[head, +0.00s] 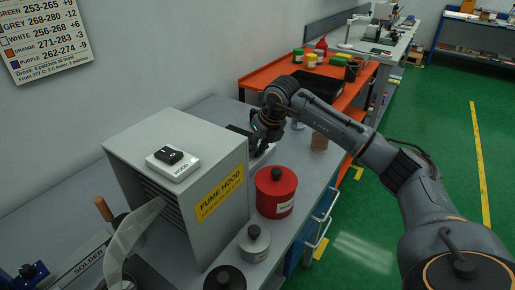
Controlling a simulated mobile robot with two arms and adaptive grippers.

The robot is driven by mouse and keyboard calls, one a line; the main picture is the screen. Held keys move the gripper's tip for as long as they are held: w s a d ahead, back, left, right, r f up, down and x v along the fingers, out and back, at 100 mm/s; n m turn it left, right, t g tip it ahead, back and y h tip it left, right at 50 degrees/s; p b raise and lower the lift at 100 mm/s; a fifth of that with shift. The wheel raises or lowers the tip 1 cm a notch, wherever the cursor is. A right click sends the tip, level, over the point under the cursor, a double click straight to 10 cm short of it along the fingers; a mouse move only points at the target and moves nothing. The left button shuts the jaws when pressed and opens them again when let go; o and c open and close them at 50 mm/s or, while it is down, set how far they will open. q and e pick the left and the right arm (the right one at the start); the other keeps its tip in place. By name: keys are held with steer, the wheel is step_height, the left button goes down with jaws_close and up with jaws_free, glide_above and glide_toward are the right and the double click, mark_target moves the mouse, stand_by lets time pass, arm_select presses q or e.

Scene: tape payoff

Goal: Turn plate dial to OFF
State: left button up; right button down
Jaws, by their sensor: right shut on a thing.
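My right gripper (262,131) is at the end of the arm that comes in from the lower right. It is shut, pointing down and left, at a pale grey unit (262,156) with a dark part on top, just behind the fume hood. This unit appears to be the plate. The plate dial cannot be made out; the dark fingers cover the spot where they close, and the dial's setting cannot be read. My left gripper is not in view.
An orange bench (265,80) with jars lies behind. Green floor is clear at right.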

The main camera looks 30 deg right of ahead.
steer(key=n, duration=0.1)
steer(key=n+y, duration=0.1)
steer(key=n, duration=0.1)
steer(key=shift+d+r+n, duration=0.1)
steer(key=shift+d+n, duration=0.1)
steer(key=shift+n, duration=0.1)
steer(key=n, duration=0.2)
steer(key=n+g+y+p, duration=0.1)
steer(key=n+y, duration=0.1)
steer(key=n, duration=0.1)
steer(key=shift+w+d+n+g, duration=0.15)
steer(key=shift+w+n+g, duration=0.15)
steer(key=shift+g, duration=0.1)
steer(key=n+g, duration=0.1)
steer(key=n, duration=0.2)
steer(key=shift+w+y+p, duration=0.1)
steer(key=shift+y+p, duration=0.25)
steer(key=shift+y, duration=0.05)
steer(key=shift+w+n+g, duration=0.1)
steer(key=shift+n+g, duration=0.6)
steer(key=shift+n, duration=1.1)
steer(key=shift+d, duration=0.1)
steer(key=c, duration=1.1)
jaws_free()
steer(key=shift+c, duration=0.2)
